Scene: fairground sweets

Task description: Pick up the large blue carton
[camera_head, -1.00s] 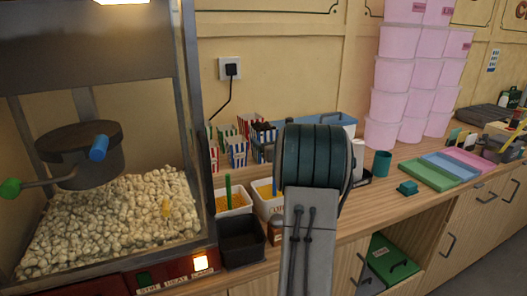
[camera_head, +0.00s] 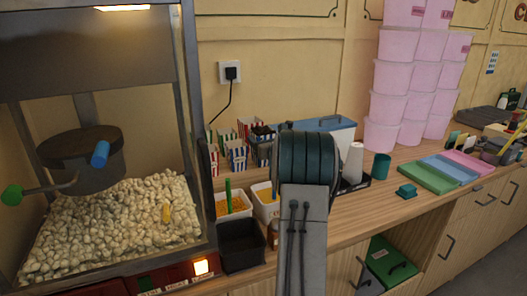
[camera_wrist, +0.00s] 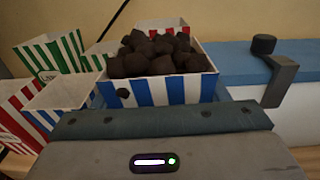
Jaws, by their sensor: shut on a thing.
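The large blue carton (camera_wrist: 165,92) has blue and white stripes and is heaped with dark brown lumps. It stands upright straight in front of my gripper (camera_wrist: 155,125) in the wrist view. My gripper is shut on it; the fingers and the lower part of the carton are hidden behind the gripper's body. In the head view the carton (camera_head: 262,153) shows just left of my arm, which hides my gripper. I cannot tell whether the carton's base touches the counter.
Other striped cartons, green (camera_wrist: 50,54), red (camera_wrist: 18,110) and blue (camera_wrist: 62,95), crowd close on the left. A white box with a blue lid (camera_wrist: 235,62) and dark handle stands close on the right. Pink tubs (camera_head: 385,105) are stacked farther right. A popcorn machine (camera_head: 110,225) fills the left.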

